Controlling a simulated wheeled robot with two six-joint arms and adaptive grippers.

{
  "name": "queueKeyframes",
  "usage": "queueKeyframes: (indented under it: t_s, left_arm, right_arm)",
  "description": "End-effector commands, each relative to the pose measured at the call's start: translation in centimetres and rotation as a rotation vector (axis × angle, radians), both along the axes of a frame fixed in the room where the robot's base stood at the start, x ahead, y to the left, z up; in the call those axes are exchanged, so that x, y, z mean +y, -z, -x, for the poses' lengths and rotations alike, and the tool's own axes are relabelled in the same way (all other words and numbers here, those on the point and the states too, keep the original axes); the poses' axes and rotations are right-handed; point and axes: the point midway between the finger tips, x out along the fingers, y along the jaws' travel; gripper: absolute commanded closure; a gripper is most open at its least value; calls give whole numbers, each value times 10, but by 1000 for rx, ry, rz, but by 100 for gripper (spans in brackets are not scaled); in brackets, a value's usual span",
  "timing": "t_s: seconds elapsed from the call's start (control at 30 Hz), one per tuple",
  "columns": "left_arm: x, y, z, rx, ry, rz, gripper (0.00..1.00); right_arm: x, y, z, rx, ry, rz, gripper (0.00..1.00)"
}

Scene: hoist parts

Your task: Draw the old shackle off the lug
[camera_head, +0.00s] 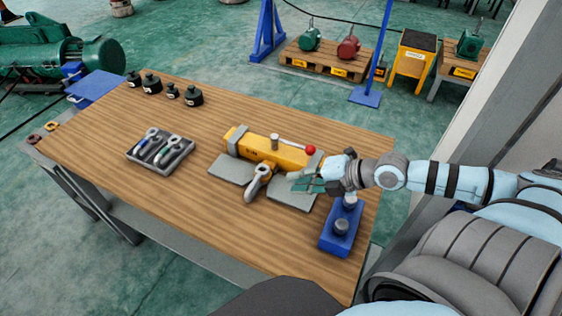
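A grey shackle (258,182) hangs at the front side of a yellow hoist body (272,150) on the wooden table. The lug is too small to make out behind the shackle. My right gripper (296,182) is just right of the shackle, with its fingers pointing left toward it. The fingers look parted, with nothing between them, and seem apart from the shackle. My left gripper is not in view.
A dark tray (136,156) with shackles lies to the left. Several black weights (151,84) stand at the back left. Grey pads (231,170) flank the hoist front. A blue fixture (341,232) stands below my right wrist. The table's left front is clear.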

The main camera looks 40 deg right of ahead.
Motion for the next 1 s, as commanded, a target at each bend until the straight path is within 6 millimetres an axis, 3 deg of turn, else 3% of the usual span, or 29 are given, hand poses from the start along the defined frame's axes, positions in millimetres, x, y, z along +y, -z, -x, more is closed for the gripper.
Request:
queueKeyframes:
  t_s: [0.37,0.63,1.0]
  left_arm:
    - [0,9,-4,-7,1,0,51]
    - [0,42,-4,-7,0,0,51]
    - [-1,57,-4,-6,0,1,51]
  right_arm:
    - [5,6,-8,-5,-3,-3,83]
    - [27,33,-40,-7,-1,-9,83]
    - [58,69,-88,-2,-3,-6,83]
